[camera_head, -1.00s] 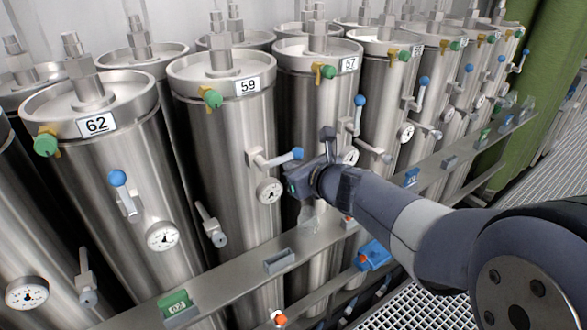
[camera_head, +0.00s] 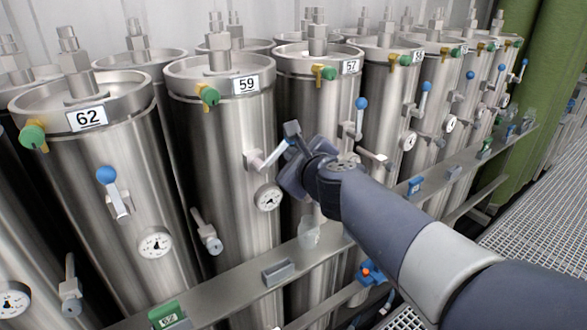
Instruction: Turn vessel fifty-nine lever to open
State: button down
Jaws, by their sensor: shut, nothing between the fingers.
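Vessel fifty-nine (camera_head: 232,140) is a steel cylinder with a "59" label (camera_head: 246,85) at its rim. Its lever (camera_head: 268,159) sticks out to the right from a valve on its upper front and slants upward. The lever's blue knob end is mostly hidden by my gripper. My gripper (camera_head: 291,131) is shut and empty, right at the knob end. It seems to touch the lever, but I cannot tell for sure.
Vessel 62 (camera_head: 90,150) stands to the left and vessel 57 (camera_head: 322,110) to the right, both with blue-knobbed levers pointing up. A gauge (camera_head: 267,198) sits below the lever. A metal rail (camera_head: 235,295) with holders runs along the front.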

jog(key=shift+s+a+r+n+t+h+b, duration=0.2)
jog(key=shift+a+r+n+t+b, duration=0.15)
jog(key=shift+n, duration=0.4)
jog(key=shift+s+a+r+n+t+h+b, duration=0.1)
jog(key=shift+s+a+r+n+t+b, duration=0.1)
jog(key=shift+r+n+t+b, duration=0.4)
jog(key=n, duration=0.2)
jog(key=s+a+n+t+b, duration=0.1)
jog(key=a+r+n+b, duration=0.1)
jog(key=n, duration=0.1)
jog(key=shift+s+a+r+n+t, duration=0.1)
jog(key=shift+s+n+t, duration=0.15)
jog(key=shift+n, duration=0.1)
